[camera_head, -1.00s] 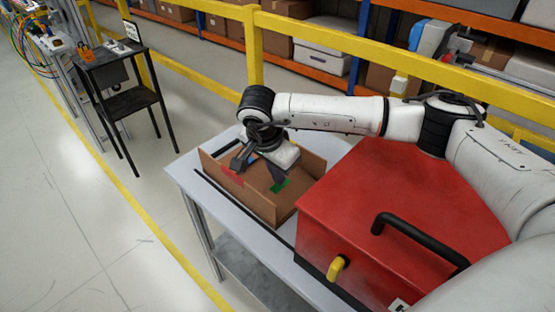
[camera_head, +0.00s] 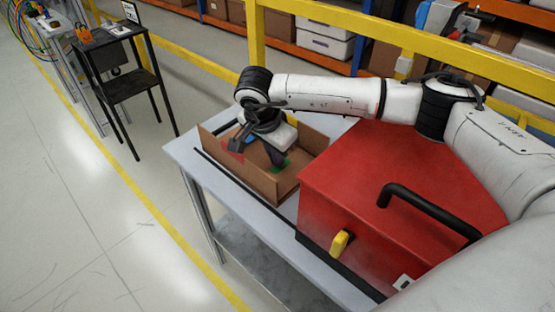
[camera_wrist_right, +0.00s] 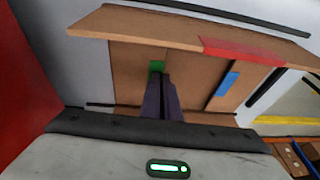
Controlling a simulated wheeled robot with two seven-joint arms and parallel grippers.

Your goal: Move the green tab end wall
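An open cardboard box (camera_head: 262,183) lies on the grey table beside the red case. A green tab (camera_head: 283,165) shows inside it; in the right wrist view the tab (camera_wrist_right: 156,66) is just beyond my fingertips. A red tab (camera_wrist_right: 240,50) lies on a long wall, and a blue tab (camera_wrist_right: 228,84) is to the right. My right gripper (camera_head: 277,157) reaches down into the box from above. Its dark fingers (camera_wrist_right: 162,80) are together, with only a thin line between them. They hide part of the green tab and its wall; I cannot tell whether they touch it. My left gripper is out of view.
A large red case (camera_head: 390,185) with a black handle and yellow latch stands on the table (camera_head: 195,160), close to the box's right. A yellow rail (camera_head: 330,15) runs behind. A black stand (camera_head: 125,100) is at the back left.

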